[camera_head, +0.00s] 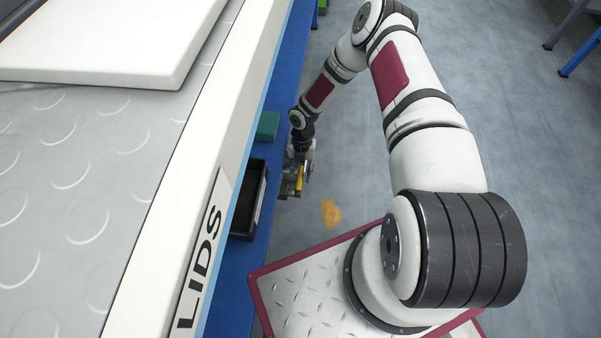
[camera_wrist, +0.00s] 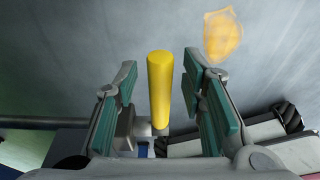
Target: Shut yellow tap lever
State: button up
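The yellow tap lever (camera_wrist: 160,88) shows in the wrist view as a rounded bar between the two teal-padded fingers of my gripper (camera_wrist: 164,92). The fingers stand apart, with a visible gap on each side of the lever. A grey metal fitting (camera_wrist: 128,128) is at the lever's lower end, partly hidden by my gripper. In the head view the lever (camera_head: 299,178) is a small yellow strip beside my gripper (camera_head: 297,178), at the edge of the blue bench. The fingers are too small to make out there.
A black bin (camera_head: 249,200) and a green block (camera_head: 267,125) are on the blue bench (camera_head: 282,75) to the left of my gripper. A white-edged surface marked LIDS (camera_head: 205,250) stands in the left foreground. The floor (camera_head: 530,130) on the right is mostly clear, with an orange patch (camera_head: 331,213).

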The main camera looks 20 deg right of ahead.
jog(key=v, duration=1.1)
jog(key=shift+r, duration=0.2)
